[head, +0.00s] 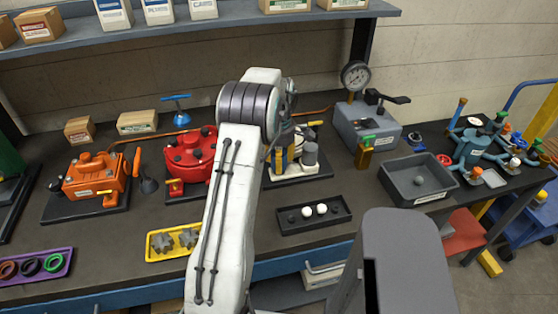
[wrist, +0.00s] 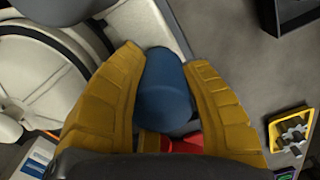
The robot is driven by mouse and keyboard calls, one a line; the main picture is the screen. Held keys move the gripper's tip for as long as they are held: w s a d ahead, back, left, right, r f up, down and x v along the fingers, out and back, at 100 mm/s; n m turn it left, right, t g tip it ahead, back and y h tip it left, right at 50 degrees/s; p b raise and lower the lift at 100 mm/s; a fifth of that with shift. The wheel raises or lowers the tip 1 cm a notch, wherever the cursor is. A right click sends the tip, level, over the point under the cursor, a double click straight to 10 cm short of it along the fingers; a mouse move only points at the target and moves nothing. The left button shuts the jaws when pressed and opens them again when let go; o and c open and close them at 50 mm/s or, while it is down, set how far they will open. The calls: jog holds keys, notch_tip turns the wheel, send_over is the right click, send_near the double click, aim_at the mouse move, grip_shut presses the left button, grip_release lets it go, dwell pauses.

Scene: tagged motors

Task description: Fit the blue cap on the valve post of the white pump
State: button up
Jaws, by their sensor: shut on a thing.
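The white pump (head: 310,155) stands on a black base on the bench, partly hidden behind my arm. My gripper (head: 280,156) is beside its left side, mostly covered by my arm in the head view. In the wrist view, my gripper's yellow fingers (wrist: 166,62) are shut on the blue cap (wrist: 164,92). A large white rounded body (wrist: 45,75), which looks like the pump, fills the left of that view, close to the left finger. I cannot make out the valve post or whether the cap touches anything.
The red pump (head: 190,160) is just left of my gripper. A black tray with balls (head: 315,228) and a yellow tray with grey parts (head: 154,252) lie in front. A grey gauge box (head: 365,125) and grey bin (head: 420,195) stand to the right. A shelf (head: 240,18) runs above.

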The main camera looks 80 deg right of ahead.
jog(key=shift+f+b, duration=0.65)
jog(key=shift+f, duration=0.4)
jog(key=o, duration=1.1)
jog(key=shift+c, duration=0.2)
jog(key=shift+r, duration=0.25)
jog(key=shift+r+p, duration=2.4)
jog(key=shift+r, duration=0.4)
jog(key=shift+r, duration=0.15)
